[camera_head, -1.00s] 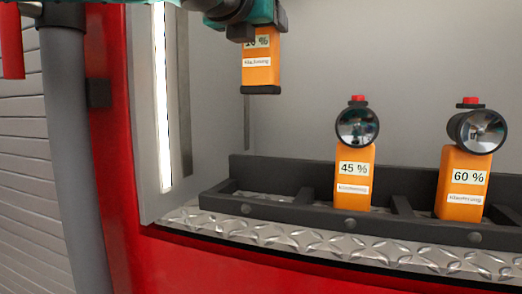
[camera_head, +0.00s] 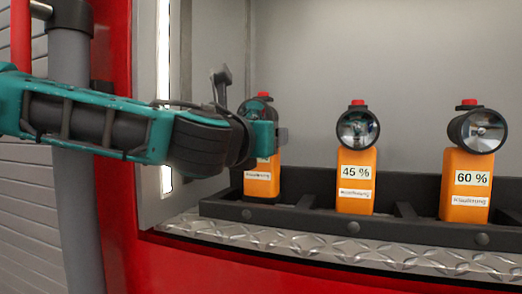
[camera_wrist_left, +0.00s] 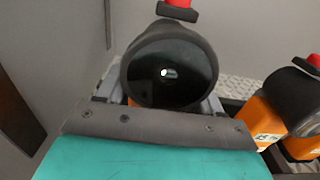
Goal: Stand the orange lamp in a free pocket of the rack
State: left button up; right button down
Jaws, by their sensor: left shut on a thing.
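The orange lamp (camera_head: 260,181) is upright over the left pocket of the dark rack (camera_head: 300,216). In the left wrist view, the lamp's round black head (camera_wrist_left: 168,68) and red knob sit between the fingers (camera_wrist_left: 160,103). My right gripper is not in view.
A lamp marked 45 % (camera_head: 356,180) stands in the middle pocket and one marked 60 % (camera_head: 466,186) in the right pocket. A grey wall with a light strip (camera_head: 164,100) is close on the left. A diamond-plate ledge (camera_head: 300,241) runs in front.

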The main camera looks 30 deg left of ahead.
pick_arm(q)
jog(key=shift+f, duration=0.75)
jog(key=o, duration=1.6)
jog(key=shift+f, duration=0.1)
jog(key=v, duration=0.6)
jog(key=shift+s, duration=0.15)
jog(key=b+v, duration=0.4)
jog(key=v, duration=0.1)
jog(key=shift+s, duration=0.3)
